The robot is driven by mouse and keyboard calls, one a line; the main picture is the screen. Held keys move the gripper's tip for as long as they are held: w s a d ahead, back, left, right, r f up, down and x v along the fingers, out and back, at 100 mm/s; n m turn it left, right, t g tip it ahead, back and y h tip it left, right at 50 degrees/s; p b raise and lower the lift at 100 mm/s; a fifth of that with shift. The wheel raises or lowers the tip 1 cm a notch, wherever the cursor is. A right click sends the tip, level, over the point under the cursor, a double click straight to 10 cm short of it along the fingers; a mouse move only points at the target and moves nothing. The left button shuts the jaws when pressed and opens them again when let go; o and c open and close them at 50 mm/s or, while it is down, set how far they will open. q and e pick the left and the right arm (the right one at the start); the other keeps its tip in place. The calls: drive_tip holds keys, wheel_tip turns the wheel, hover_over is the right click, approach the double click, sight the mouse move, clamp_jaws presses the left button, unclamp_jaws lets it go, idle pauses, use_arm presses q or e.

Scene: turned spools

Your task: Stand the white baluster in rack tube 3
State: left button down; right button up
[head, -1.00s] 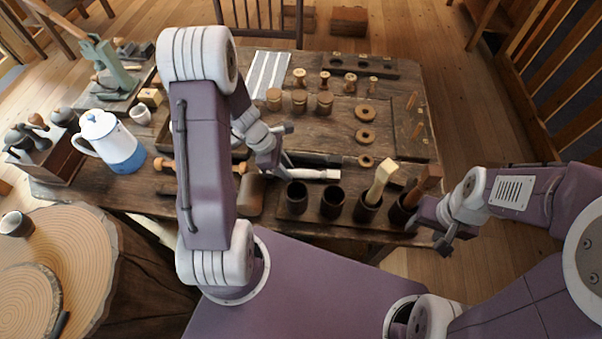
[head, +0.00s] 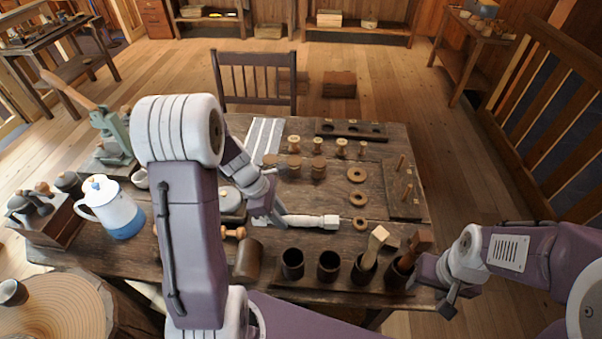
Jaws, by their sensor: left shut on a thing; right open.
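The white baluster (head: 312,221) lies roughly level, pointing right, behind the row of dark rack tubes. My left gripper (head: 277,218) is shut on its left end; my arm partly hides the grip. I cannot tell whether the baluster touches the table. The rack has a left tube (head: 292,264), a second tube (head: 328,266), a third tube (head: 362,276) and a right tube (head: 396,279). The two left tubes look empty. A pale wooden piece (head: 375,243) leans in the third, and a brown one (head: 415,248) in the right. No tube numbers are readable. My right gripper (head: 449,300) is open beside the rack's right end.
A brown cylinder (head: 248,260) lies left of the tubes. Wooden rings (head: 358,198), spools (head: 318,168) and a peg board (head: 404,190) stand behind. A blue-white pot (head: 117,210) is at left. Some bare tabletop shows between the baluster and the rings.

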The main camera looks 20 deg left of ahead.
sight(289, 223)
use_arm(q)
drive_tip(key=shift+r, duration=0.1)
